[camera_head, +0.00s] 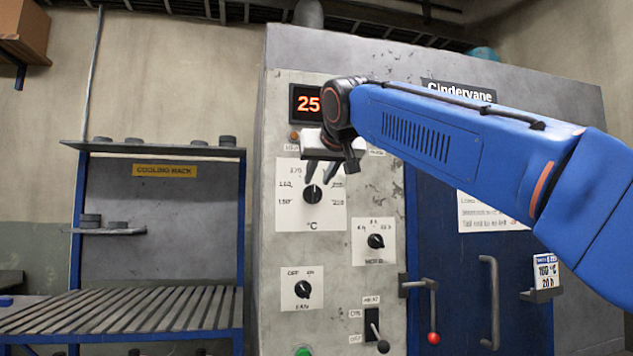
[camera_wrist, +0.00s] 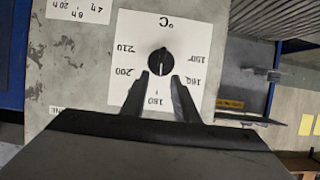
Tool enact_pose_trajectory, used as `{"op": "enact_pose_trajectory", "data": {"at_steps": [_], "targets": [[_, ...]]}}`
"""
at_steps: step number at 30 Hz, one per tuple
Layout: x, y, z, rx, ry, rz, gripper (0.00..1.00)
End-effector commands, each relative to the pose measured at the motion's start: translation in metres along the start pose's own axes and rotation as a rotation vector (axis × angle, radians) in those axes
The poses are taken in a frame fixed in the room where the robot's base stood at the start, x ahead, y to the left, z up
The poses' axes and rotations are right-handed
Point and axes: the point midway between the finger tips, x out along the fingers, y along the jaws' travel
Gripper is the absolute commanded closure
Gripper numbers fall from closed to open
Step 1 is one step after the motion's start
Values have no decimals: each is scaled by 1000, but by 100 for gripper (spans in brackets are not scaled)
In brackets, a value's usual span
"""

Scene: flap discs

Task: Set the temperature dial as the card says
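The temperature dial (camera_head: 313,194) is a black round knob on a white °C scale plate on the oven's grey panel. The wrist view shows the knob (camera_wrist: 158,62) upside down, its white mark pointing roughly at the 180 label. My gripper (camera_head: 320,182) comes from above, in front of the plate. In the wrist view my gripper (camera_wrist: 159,78) is open, its two dark fingertips apart at the knob's near edge. I cannot tell whether they touch it. The card (camera_head: 547,271) on the blue door's right reads a °C value, apparently 180, and 20 h.
A red display (camera_head: 307,104) reads 25. Below the dial are a timer knob (camera_head: 376,241), a fan knob (camera_head: 303,289) and a heat lever (camera_head: 381,345). A red-tipped door handle (camera_head: 433,337) juts out. A cooling rack (camera_head: 120,310) stands left.

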Motion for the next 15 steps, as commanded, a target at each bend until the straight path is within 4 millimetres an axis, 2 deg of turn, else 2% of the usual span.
{"op": "enact_pose_trajectory", "data": {"at_steps": [6, 15], "targets": [[21, 0, 0, 0, 0, 1, 73], [25, 0, 0, 0, 1, 0, 73]]}}
